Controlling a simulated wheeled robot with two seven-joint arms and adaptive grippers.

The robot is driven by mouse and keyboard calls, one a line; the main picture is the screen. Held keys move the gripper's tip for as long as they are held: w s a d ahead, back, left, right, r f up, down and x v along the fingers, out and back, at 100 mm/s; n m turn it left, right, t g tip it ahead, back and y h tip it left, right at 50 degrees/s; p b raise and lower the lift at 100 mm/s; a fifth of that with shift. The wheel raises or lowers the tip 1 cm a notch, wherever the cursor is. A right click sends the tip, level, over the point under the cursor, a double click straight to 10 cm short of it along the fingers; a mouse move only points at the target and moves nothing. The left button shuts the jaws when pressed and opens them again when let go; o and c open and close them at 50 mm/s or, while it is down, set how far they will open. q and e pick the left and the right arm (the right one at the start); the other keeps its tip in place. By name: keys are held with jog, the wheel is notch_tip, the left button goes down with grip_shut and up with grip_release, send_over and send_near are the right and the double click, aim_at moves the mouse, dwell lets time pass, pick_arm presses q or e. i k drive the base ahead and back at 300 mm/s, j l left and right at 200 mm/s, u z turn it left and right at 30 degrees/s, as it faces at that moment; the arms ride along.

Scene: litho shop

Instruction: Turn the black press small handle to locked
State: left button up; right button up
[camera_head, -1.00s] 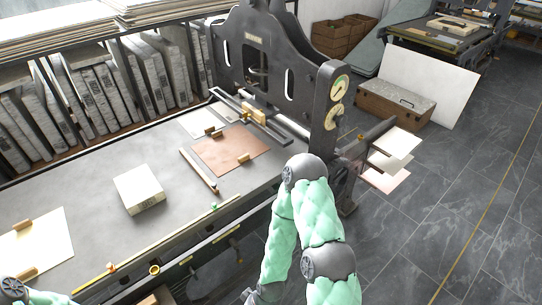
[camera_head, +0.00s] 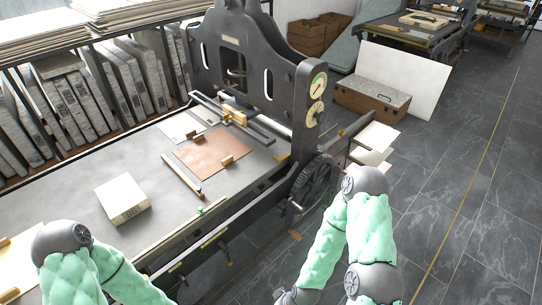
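The black press (camera_head: 284,72) stands at the far end of the long grey press bed, with two round gauges on its right post. A dark gear wheel (camera_head: 314,186) is on its near side, below the gauges. I cannot make out for sure which part is the small handle or how it is set.
A copper-coloured plate (camera_head: 204,153) and a pale block (camera_head: 122,199) lie on the bed. Sheets on a side rack (camera_head: 376,138) jut out right of the press. A wooden chest (camera_head: 371,101) and a white board stand behind. Dark tiled floor at the right is open.

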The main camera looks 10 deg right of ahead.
aim_at(181, 276)
jog(key=k+j+u, duration=0.15)
jog(key=j+u, duration=0.15)
jog(key=k+j+u, duration=0.1)
jog(key=j+u, duration=0.2)
jog(key=j, duration=0.25)
jog(key=j+u, duration=0.3)
jog(key=j, duration=0.15)
jog(key=k, duration=0.05)
